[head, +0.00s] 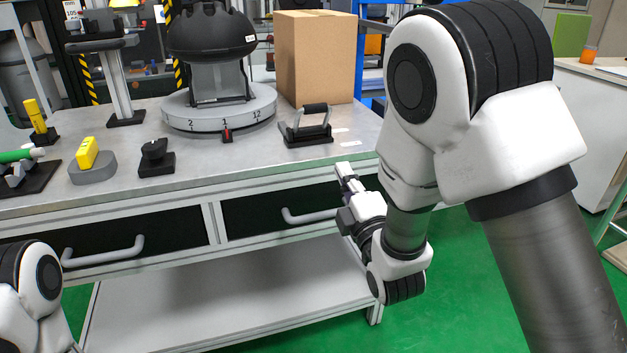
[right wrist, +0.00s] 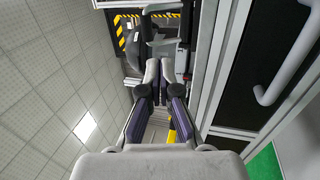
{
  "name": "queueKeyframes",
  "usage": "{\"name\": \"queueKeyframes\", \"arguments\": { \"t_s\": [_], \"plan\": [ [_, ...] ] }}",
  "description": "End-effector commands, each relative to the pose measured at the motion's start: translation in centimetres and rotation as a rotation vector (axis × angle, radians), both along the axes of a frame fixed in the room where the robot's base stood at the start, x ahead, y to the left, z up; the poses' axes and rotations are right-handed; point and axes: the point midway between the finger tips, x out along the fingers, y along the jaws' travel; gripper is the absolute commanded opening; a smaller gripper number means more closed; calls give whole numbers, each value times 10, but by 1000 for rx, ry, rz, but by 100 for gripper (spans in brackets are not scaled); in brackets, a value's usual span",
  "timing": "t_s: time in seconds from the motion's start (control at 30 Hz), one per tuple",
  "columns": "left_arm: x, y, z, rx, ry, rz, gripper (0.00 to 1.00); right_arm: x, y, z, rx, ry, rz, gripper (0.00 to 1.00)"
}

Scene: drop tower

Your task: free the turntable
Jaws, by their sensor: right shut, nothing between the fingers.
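The turntable (head: 215,114) is a round light-grey disc on the workbench, with the numbers 2, 1 and 12 on its rim. A small red piece (head: 227,135) sits at its front edge, below the 1. A black domed device on a grey stand (head: 211,38) rests on the turntable. My right gripper (head: 343,170) is shut and empty at the bench's front edge, to the right of and nearer than the turntable. Its two fingers lie close together in the right wrist view (right wrist: 158,72). My left arm shows at the lower left, but its gripper is out of view.
A black-handled fixture (head: 306,128) and a cardboard box (head: 315,58) stand right of the turntable. A black block (head: 155,158) and a yellow piece on a grey base (head: 92,165) stand at the front left. Drawer handles (head: 308,216) stick out below the bench top (head: 240,160).

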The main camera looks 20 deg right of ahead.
Motion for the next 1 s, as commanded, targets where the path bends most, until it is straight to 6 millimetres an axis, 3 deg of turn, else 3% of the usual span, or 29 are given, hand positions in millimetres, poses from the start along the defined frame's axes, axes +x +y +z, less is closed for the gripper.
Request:
{"name": "queueKeyframes", "arguments": {
  "t_s": [0.03, 0.17, 0.67, 0.83, 1.0],
  "plan": [
    [0, 0, -32, 0, -1, 0, 43, -1, 2, -14, -4, -36, 3, 0],
    [1, 0, -51, 0, -1, 0, 43, -4, 5, -2, -11, -93, 9, 0],
    [1, 0, -52, 0, -1, 0, 43, -1, 5, 9, -9, -111, 9, 0],
    [1, 0, -57, 0, -1, 0, 43, 21, 6, 17, -8, -115, 9, 0],
    [0, 0, -65, 0, -1, 0, 43, 55, 7, 29, -8, -115, 9, 0]
  ]
}}
